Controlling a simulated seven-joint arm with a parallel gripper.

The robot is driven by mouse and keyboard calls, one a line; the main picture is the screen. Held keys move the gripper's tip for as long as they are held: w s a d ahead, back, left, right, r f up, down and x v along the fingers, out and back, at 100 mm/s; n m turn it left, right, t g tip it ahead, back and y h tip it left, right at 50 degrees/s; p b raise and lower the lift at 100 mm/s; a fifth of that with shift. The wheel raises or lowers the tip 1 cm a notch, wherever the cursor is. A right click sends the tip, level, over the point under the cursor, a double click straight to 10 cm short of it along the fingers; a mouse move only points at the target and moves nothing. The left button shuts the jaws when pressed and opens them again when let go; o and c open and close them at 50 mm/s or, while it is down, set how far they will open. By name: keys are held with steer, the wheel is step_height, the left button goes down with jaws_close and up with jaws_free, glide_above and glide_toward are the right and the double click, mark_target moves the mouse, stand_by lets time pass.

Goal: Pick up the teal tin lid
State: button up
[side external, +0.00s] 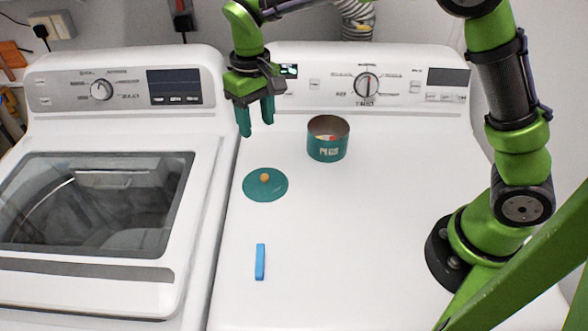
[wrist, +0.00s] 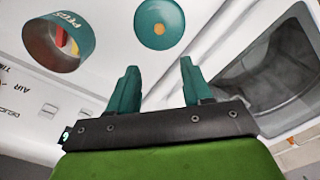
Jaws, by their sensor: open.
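The teal tin lid (side external: 266,187) lies flat on the white dryer top, a round disc with a small orange knob at its middle. It also shows in the wrist view (wrist: 168,17) near the top edge, beyond my fingertips. The open teal tin (side external: 328,143) stands upright behind and to the right of the lid, with something red and yellow inside. My gripper (side external: 256,120) hangs in the air above and behind the lid, fingers pointing down, apart and empty. In the wrist view, my gripper (wrist: 158,68) shows a clear gap between its two fingers.
A blue block (side external: 260,262) lies in front of the lid. A white washer (side external: 95,200) with a dark glass door is at the left, past a seam. Control panels (side external: 366,84) rise along the back. The dryer top right of the lid is clear.

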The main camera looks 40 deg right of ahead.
glide_above(264, 176)
steer(key=f, duration=0.9)
steer(key=shift+w+d, duration=0.1)
steer(key=shift+w, duration=0.3)
steer(key=shift+s+f, duration=0.2)
steer(key=shift+f, duration=1.1)
steer(key=shift+s+f, duration=0.2)
steer(key=shift+f, duration=1.1)
steer(key=shift+c, duration=0.5)
jaws_close()
